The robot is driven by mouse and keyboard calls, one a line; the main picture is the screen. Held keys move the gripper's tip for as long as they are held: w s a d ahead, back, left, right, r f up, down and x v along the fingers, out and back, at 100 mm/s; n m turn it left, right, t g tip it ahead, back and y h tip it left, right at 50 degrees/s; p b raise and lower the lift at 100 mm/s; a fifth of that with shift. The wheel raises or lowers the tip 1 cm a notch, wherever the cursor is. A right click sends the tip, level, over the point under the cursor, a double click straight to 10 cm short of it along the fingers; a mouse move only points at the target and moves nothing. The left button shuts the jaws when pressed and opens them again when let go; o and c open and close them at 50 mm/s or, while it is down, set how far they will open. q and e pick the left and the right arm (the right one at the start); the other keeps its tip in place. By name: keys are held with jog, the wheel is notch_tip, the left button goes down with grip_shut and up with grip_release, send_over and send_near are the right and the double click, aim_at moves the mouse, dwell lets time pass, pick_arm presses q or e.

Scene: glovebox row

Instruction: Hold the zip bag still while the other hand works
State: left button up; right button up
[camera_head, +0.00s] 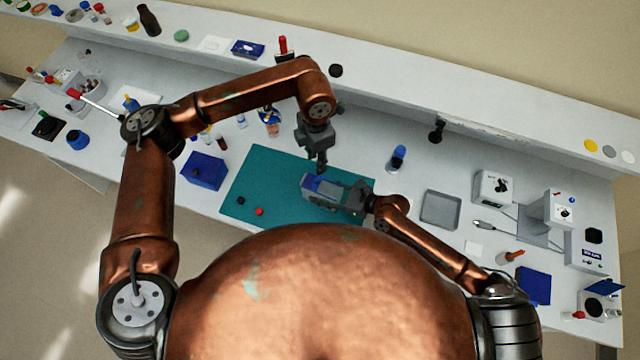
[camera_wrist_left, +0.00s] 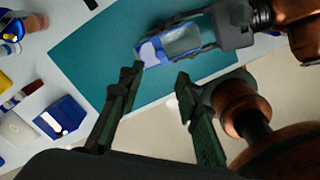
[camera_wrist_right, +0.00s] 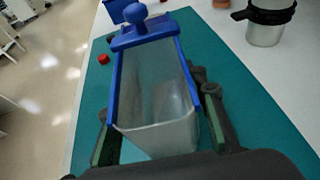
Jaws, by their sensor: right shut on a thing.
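The zip bag (camera_head: 322,186) is clear with blue edges and lies over the teal mat (camera_head: 262,166). In the right wrist view the bag (camera_wrist_right: 155,85) stretches away from my right gripper (camera_wrist_right: 158,135), whose fingers close on its sides at the near end. A blue bar with a rounded blue knob (camera_wrist_right: 139,14) sits across its far end. My right gripper also shows in the head view (camera_head: 352,197). My left gripper (camera_head: 320,168) points down just above the bag. In the left wrist view its fingers (camera_wrist_left: 157,78) are apart and empty, and the bag (camera_wrist_left: 178,42) lies beyond them.
A red cap (camera_head: 259,211) and a small black piece (camera_head: 240,200) lie on the mat's left part. A blue box (camera_head: 204,170) stands left of the mat. A grey tray (camera_head: 440,209) and a blue-capped container (camera_head: 397,158) stand to the right. A raised shelf runs along the back.

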aim_at(317, 180)
pick_arm(q)
jog(key=shift+m, duration=0.7)
notch_tip(317, 180, down, 11)
jog(key=shift+r, duration=0.1)
jog(key=shift+c, duration=0.4)
grip_shut()
